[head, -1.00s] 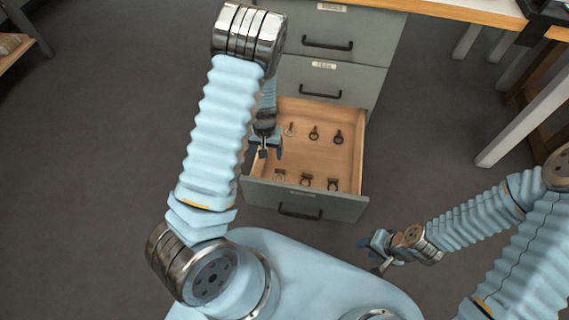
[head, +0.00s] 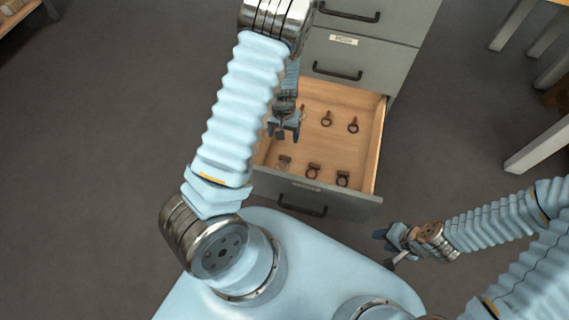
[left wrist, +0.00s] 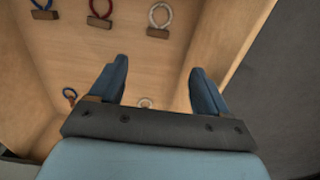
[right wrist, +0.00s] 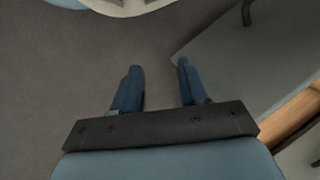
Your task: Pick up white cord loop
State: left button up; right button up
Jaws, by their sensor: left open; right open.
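A white cord loop (left wrist: 159,16) with a brown tag lies on the drawer floor at the top of the left wrist view, beyond the fingertips. It appears to be the pale front-left loop (head: 285,161) in the head view. A second pale loop (left wrist: 145,103) is partly hidden behind the left gripper's body. My left gripper (left wrist: 158,68) is open and empty over the drawer's left part; it also shows in the head view (head: 284,134). My right gripper (right wrist: 155,67) is open and empty, outside the drawer to the front right in the head view (head: 386,246).
The open wooden drawer (head: 370,150) has side walls close to my left gripper. Red (left wrist: 100,20) and blue (left wrist: 42,8) loops lie beside the white one, and another blue loop (left wrist: 69,95) lies nearer. The grey cabinet (head: 400,55) stands behind. Floor (head: 460,130) is free at right.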

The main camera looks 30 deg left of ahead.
pick_arm(q)
jog(key=b, duration=0.1)
send_over(285, 156)
jog(key=f, duration=0.8)
jog(key=shift+s+a+f, duration=0.15)
jog(key=shift+s+f, duration=0.05)
jog(key=f, duration=0.3)
jog(key=f+b, duration=0.1)
jog(key=f, duration=0.1)
jog(key=shift+w+f, duration=0.15)
jog(key=shift+w, duration=0.1)
jog(key=c, duration=1.1)
notch_tip(285, 156, up, 10)
jog(key=shift+r+p, duration=0.1)
jog(key=shift+p, duration=0.7)
